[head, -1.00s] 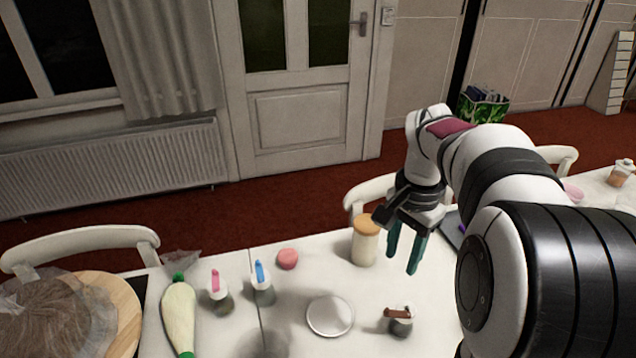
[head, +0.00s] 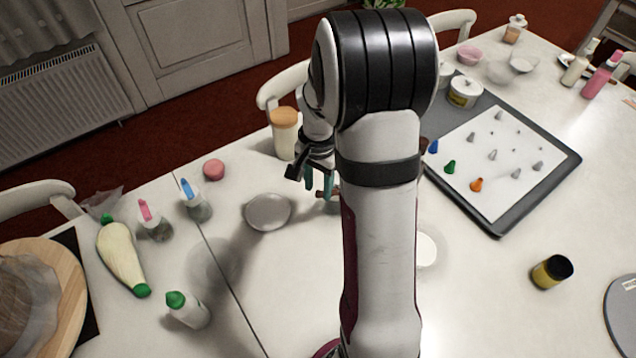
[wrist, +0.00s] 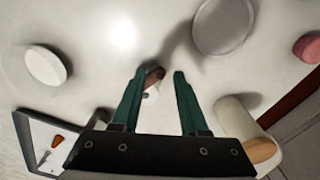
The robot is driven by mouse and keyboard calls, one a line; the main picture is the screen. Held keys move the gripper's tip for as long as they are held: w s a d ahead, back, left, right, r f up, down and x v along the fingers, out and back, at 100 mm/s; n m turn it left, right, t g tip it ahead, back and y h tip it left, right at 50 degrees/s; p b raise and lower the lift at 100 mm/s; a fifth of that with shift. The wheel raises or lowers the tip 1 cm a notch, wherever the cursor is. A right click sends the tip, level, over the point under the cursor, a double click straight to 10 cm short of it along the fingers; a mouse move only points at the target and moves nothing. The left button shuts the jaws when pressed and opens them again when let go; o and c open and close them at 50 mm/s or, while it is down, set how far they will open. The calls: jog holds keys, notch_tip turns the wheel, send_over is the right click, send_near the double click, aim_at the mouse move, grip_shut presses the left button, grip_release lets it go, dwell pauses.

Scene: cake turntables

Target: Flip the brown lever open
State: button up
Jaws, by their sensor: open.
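The brown lever (wrist: 153,76) shows between my fingertips in the wrist view, nearer the left finger. It sits on a small pale body (wrist: 152,92), mostly hidden by the fingers. In the head view only a bit of brown (head: 322,194) shows by the fingers. My gripper (wrist: 160,74) is open, its two teal fingers pointing down around the lever's place. It also shows in the head view (head: 318,186), partly behind my arm. I cannot tell whether a finger touches the lever.
A grey round plate (head: 268,212) lies just left, and a jar with a tan lid (head: 285,135) stands behind. Blue-lever (head: 193,197) and pink-lever (head: 152,218) bottles stand further left. A white disc (wrist: 45,65) and a dark-edged tray (head: 497,227) lie on the other side.

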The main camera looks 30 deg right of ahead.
grip_shut()
jog(key=shift+s+a+n, duration=0.1)
jog(key=shift+s+n, duration=0.15)
jog(key=shift+n, duration=0.45)
jog(key=shift+s+a+n, duration=0.1)
jog(key=shift+s+n, duration=0.15)
jog(key=shift+n, duration=0.45)
grip_release()
notch_tip(320, 180, up, 16)
